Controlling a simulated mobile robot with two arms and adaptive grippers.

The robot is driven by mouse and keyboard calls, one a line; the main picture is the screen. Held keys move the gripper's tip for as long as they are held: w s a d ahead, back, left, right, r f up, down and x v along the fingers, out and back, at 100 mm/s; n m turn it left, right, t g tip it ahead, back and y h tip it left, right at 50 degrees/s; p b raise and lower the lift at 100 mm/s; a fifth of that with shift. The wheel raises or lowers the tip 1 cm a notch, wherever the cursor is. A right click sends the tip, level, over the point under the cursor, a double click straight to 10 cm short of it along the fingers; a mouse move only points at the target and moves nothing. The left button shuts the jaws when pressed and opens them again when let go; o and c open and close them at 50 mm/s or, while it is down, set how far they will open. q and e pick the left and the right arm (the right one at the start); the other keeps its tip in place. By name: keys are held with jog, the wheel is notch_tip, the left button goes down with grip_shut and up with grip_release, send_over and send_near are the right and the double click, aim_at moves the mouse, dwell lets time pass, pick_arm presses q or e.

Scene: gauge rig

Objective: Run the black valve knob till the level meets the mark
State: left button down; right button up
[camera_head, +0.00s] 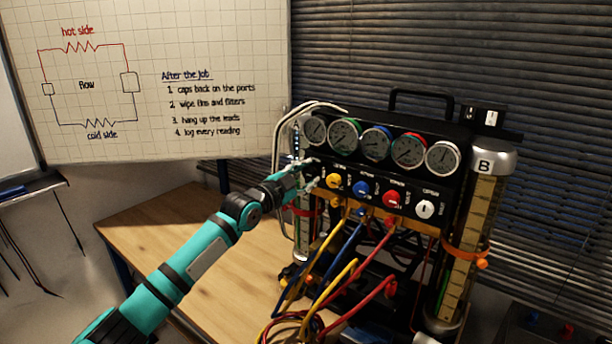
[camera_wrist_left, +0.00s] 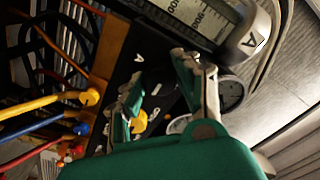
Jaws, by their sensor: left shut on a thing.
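My left gripper (camera_head: 309,174) is at the left end of the black valve panel, at the start of the knob row. It also shows in the left wrist view (camera_wrist_left: 160,74), with its fingers either side of a dark part of the panel. It is shut on the black valve knob, which the fingers mostly hide. Tube B (camera_head: 459,265), with a scale and an orange band (camera_head: 462,247), stands at the right. Tube A (camera_wrist_left: 200,18) shows its scale in the left wrist view. I cannot make out the level or the mark. My right gripper is not in view.
Yellow (camera_head: 334,180), blue (camera_head: 360,188), red (camera_head: 392,198) and white (camera_head: 424,209) knobs continue the row. Several gauges (camera_head: 376,143) sit above. Coloured hoses hang in front, below the panel. The wooden table (camera_head: 160,225) is bare at left.

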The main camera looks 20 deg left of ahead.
pick_arm(q)
jog(key=shift+n, duration=0.3)
jog(key=n, duration=0.3)
jog(key=shift+n, duration=0.3)
jog(key=n, duration=0.4)
jog(key=shift+n, duration=0.3)
jog(key=n+p, duration=0.1)
jog(key=n, duration=0.3)
jog(key=shift+r, duration=0.1)
jog(key=shift+n+p, duration=0.85)
jog(key=shift+n, duration=1.65)
jog(key=c, duration=0.9)
grip_release()
jog(key=shift+c, duration=0.2)
